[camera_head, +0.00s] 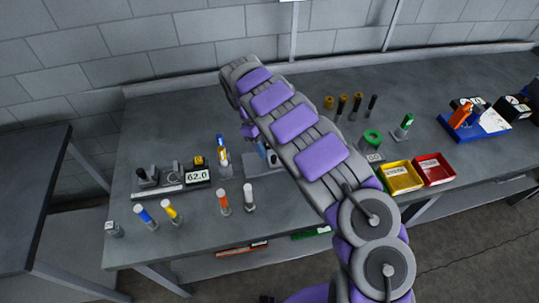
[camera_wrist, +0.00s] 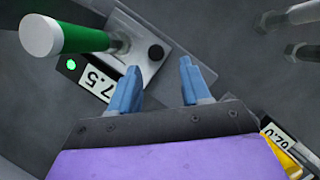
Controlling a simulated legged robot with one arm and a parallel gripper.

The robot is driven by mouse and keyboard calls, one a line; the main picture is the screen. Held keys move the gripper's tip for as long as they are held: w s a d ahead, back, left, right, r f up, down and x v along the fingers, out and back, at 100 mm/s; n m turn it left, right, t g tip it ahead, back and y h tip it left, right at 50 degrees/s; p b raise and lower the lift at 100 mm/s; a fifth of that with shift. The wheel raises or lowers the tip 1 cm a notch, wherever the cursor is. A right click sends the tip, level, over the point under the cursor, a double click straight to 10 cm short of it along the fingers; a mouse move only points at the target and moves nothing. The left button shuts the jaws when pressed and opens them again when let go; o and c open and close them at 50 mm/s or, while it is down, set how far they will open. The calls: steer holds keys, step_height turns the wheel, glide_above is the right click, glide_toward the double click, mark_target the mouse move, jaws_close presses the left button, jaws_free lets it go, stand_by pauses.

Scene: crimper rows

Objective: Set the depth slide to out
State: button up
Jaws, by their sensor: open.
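My gripper (camera_wrist: 160,75) is open and empty, with its two blue fingers apart above a metal plate (camera_wrist: 136,55). A green handle with a white end (camera_wrist: 65,36) rises beside the plate at upper left. A display reading 7.5 (camera_wrist: 93,80) with a green light sits by the left finger. I cannot tell for sure which part is the depth slide. In the head view my arm hides most of this device; part of a light grey plate (camera_head: 256,168) shows.
A device with a 62.0 display (camera_head: 198,177) stands left on the bench. A yellow bin (camera_head: 400,178) and red bin (camera_head: 434,169) sit right, near a blue tray (camera_head: 489,125).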

mark_target(273, 156)
steer(key=d+f, duration=0.2)
steer(key=f, duration=0.1)
steer(key=shift+s+d+f, duration=0.1)
steer(key=shift+s+d, duration=0.2)
steer(key=shift+s, duration=0.05)
steer(key=shift+a, duration=0.4)
steer(key=shift+c, duration=0.2)
steer(key=shift+a, duration=0.1)
steer(key=shift+c, duration=0.7)
steer(key=shift+d, duration=0.25)
jaws_close()
